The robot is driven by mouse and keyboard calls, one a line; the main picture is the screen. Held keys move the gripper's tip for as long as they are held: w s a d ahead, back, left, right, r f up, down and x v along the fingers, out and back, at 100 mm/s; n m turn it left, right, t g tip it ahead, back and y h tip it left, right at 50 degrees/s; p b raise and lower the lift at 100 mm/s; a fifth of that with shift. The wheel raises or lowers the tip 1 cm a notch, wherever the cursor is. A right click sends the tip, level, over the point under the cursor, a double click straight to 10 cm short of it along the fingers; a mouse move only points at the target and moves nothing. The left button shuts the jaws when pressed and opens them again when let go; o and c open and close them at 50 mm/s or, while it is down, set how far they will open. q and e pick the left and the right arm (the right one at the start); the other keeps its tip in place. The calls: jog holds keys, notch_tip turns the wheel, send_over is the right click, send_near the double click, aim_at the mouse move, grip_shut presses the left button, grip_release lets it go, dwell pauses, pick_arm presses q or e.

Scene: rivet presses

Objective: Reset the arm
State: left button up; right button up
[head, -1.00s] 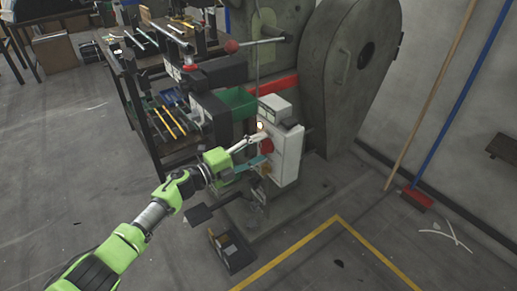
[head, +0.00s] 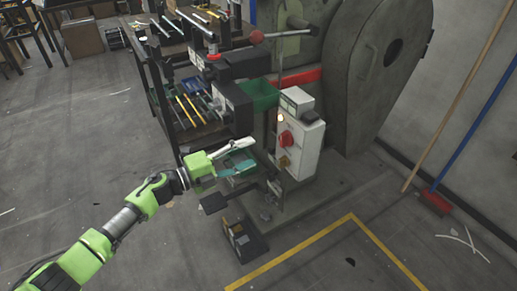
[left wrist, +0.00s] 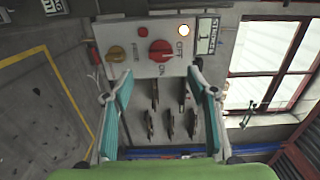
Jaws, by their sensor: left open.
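My left arm comes in from the left in the head view, and its gripper (head: 238,156) is in front of the grey control box (head: 300,145) of the rivet press. In the left wrist view my left gripper (left wrist: 161,85) has its two teal fingers wide apart with nothing between them. The control box (left wrist: 143,48) shows ahead, beyond the fingertips. It carries a red rotary switch (left wrist: 161,51), a yellow knob (left wrist: 116,53) and a lit white lamp (left wrist: 184,31). The red switch also shows in the head view (head: 285,138), apart from the gripper. My right gripper is not in view.
The large press body (head: 375,95) stands behind the box. A blue broom (head: 462,140) leans at right. A small open box (head: 243,240) is at the press base. Floor at left is clear.

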pick_arm(q)
jog(key=shift+s+a, duration=0.2)
jog(key=shift+a, duration=0.15)
